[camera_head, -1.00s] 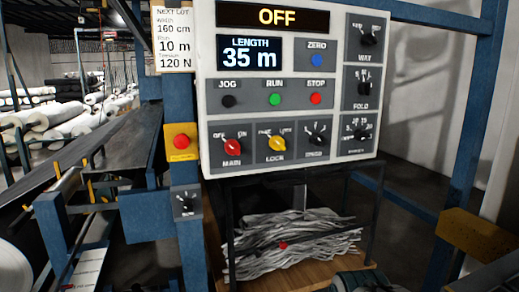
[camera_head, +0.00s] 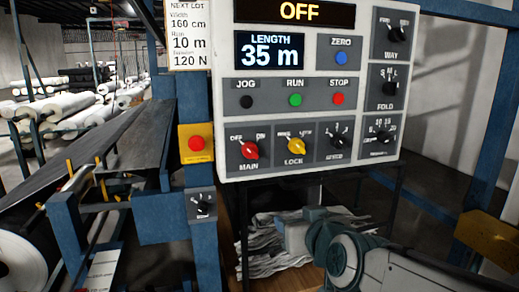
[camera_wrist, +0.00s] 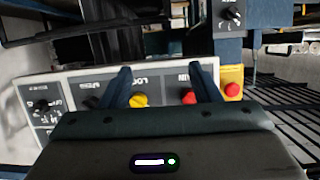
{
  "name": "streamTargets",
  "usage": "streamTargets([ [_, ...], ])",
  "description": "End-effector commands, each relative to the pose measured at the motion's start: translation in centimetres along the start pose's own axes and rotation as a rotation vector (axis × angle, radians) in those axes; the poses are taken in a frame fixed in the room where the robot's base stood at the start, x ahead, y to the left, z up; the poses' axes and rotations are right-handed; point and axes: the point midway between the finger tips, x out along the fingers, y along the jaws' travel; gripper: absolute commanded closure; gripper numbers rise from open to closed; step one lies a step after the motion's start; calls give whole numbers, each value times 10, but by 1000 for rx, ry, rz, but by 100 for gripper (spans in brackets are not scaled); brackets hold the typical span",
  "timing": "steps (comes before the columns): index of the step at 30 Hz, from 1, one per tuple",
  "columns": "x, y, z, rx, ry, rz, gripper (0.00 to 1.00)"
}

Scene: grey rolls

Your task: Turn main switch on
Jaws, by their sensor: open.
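The main switch (camera_head: 250,150) is a red knob at the lower left of the white control panel (camera_head: 229,172). Its pointer leans up-left toward OFF, and the display (camera_head: 298,12) above reads OFF. My gripper (camera_wrist: 163,78) is open and empty. In the wrist view, which shows the panel upside down, its two fingers reach over the panel's lower row. The red main knob (camera_wrist: 188,97) and the yellow lock knob (camera_wrist: 139,100) show between the fingers, the main knob close to the right one. Contact cannot be told. In the head view my arm is below the panel.
The yellow lock knob (camera_head: 296,146) is just right of the main switch. A red button on a yellow plate (camera_head: 196,143) and a small rotary switch (camera_head: 203,204) are on the blue post to its left. Crumpled grey strips (camera_head: 265,250) lie on the shelf beneath.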

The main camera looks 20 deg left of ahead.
Motion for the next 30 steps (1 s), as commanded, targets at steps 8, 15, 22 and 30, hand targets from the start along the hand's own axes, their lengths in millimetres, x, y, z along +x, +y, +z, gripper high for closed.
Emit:
streamTargets([
  [8, -5, -50, -84, -25, 297, -38, 44],
  [15, 4, -54, -96, -24, 333, -35, 44],
  [22, 38, -56, -107, -25, 330, -36, 44],
  [30, 80, -57, -121, -27, 331, -35, 44],
])
